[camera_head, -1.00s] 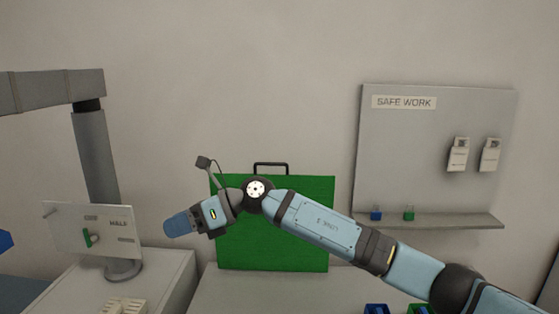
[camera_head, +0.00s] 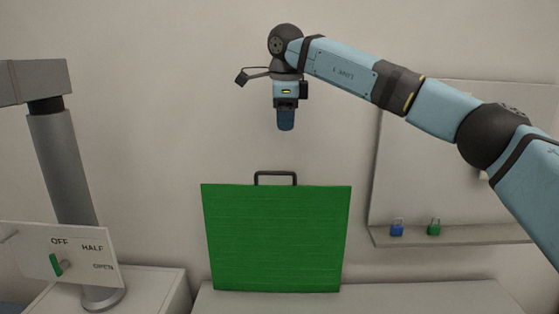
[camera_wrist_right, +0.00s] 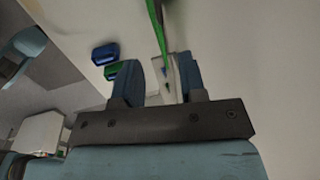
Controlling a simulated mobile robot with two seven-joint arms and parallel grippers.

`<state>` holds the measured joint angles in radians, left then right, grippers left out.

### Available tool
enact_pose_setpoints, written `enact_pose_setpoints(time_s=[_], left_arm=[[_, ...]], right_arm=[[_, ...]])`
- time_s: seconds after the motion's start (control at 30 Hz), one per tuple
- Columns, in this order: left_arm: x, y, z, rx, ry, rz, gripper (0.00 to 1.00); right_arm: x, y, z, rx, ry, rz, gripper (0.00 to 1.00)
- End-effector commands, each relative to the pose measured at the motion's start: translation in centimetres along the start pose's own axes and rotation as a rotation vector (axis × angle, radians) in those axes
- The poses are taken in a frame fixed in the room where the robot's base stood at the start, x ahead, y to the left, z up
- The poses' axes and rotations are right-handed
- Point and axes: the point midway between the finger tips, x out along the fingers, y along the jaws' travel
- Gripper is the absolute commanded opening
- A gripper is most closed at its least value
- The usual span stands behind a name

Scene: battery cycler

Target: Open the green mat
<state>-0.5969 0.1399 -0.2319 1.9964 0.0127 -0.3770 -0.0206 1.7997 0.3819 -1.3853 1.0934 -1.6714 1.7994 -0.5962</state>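The green mat (camera_head: 276,240) is a flat square panel standing upright on the white bench against the wall, with a dark handle (camera_head: 276,176) on its top edge. My right gripper (camera_head: 286,122) points straight down above the handle, clear of it. In the right wrist view its two blue fingers (camera_wrist_right: 158,80) are apart, and I see nothing held between them. The mat shows there edge-on as a thin green strip (camera_wrist_right: 154,18) beyond the fingers. My left gripper is not in view.
A panel with a green knob (camera_head: 56,265) marked OFF and HALF stands at left beside a grey post (camera_head: 62,165). At right, a grey board (camera_head: 450,150) has a shelf with a blue padlock (camera_head: 397,228) and a green padlock (camera_head: 433,228). The bench before the mat looks clear.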

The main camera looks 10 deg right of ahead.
Motion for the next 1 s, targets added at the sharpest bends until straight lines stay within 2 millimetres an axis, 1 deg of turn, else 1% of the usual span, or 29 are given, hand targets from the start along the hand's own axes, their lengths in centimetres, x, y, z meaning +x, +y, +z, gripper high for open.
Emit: enact_pose_setpoints(time_s=[0.13,0.27,0.37,0.5,0.7,0.8,1.0], left_arm=[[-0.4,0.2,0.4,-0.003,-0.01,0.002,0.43],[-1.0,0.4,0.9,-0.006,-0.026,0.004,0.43],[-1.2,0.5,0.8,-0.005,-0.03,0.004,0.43],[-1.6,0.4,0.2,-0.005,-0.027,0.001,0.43],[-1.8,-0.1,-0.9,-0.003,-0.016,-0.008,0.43],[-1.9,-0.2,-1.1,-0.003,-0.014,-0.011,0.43],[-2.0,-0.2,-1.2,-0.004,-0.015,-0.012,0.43]], right_arm=[[0.7,-0.1,-0.1,0.001,0.004,0.001,0.38],[2.7,0.0,-0.1,0.001,0.005,0.003,0.38],[4.8,0.0,-0.2,0.001,0.005,0.003,0.38],[7.8,0.0,-0.1,0.001,0.003,0.003,0.38],[11.4,0.0,-0.1,0.0,0.002,0.002,0.38],[12.6,0.0,-0.1,0.001,0.003,0.001,0.38],[13.7,0.0,-0.1,0.001,0.002,0.0,0.38]])
